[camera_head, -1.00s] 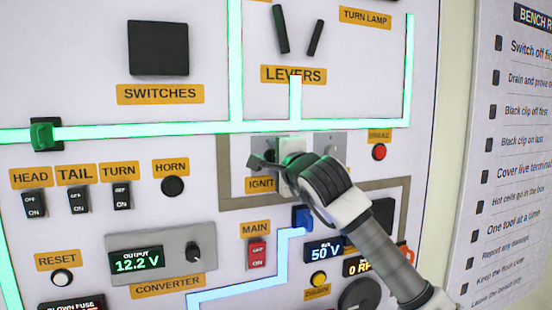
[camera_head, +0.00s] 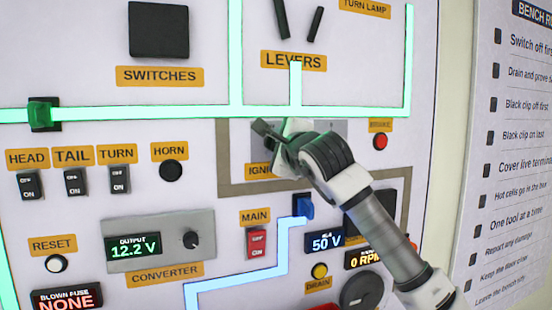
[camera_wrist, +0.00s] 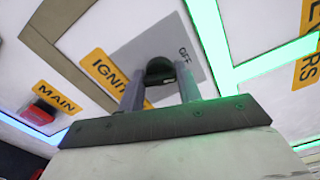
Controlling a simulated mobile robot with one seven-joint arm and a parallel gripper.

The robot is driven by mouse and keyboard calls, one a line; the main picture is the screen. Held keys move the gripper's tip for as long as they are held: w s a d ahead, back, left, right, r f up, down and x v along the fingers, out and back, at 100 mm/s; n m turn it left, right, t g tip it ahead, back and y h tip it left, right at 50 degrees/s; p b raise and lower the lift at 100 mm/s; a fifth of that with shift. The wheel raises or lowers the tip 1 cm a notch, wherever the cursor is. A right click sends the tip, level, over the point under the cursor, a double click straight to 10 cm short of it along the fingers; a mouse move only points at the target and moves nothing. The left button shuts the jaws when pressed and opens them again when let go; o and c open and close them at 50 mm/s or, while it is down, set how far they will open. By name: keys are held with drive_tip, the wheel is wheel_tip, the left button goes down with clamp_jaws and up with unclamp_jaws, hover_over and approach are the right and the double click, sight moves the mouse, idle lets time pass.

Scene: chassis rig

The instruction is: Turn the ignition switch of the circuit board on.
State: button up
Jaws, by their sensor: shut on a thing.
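The ignition switch (camera_wrist: 160,72) is a dark round knob on a grey plate (camera_wrist: 185,45) of the circuit board. An "OFF" mark on the plate shows beside the knob in the wrist view. The yellow ignition label (camera_wrist: 107,70) is partly covered by a finger. My gripper (camera_wrist: 160,92) has its two fingers on either side of the knob and is shut on it. In the head view my gripper (camera_head: 283,135) and wrist hide the knob and much of its plate (camera_head: 333,132).
The MAIN switch (camera_head: 257,243) is red, below the ignition. A blue connector (camera_head: 303,207) sits just under my wrist, and a red button (camera_head: 380,142) to its right. Glowing green strips (camera_head: 190,113) run above. A checklist sheet (camera_head: 515,150) hangs at the right.

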drive_tip(key=shift+f+m+b, duration=0.1)
drive_tip(key=shift+m+b, duration=3.45)
drive_tip(key=shift+m, duration=0.55)
drive_tip(key=o, duration=0.9)
drive_tip(key=shift+s, duration=0.1)
drive_tip(key=b+v, duration=0.3)
drive_tip(key=v, duration=1)
drive_tip(key=shift+s, duration=0.3)
drive_tip(key=shift+d, duration=0.1)
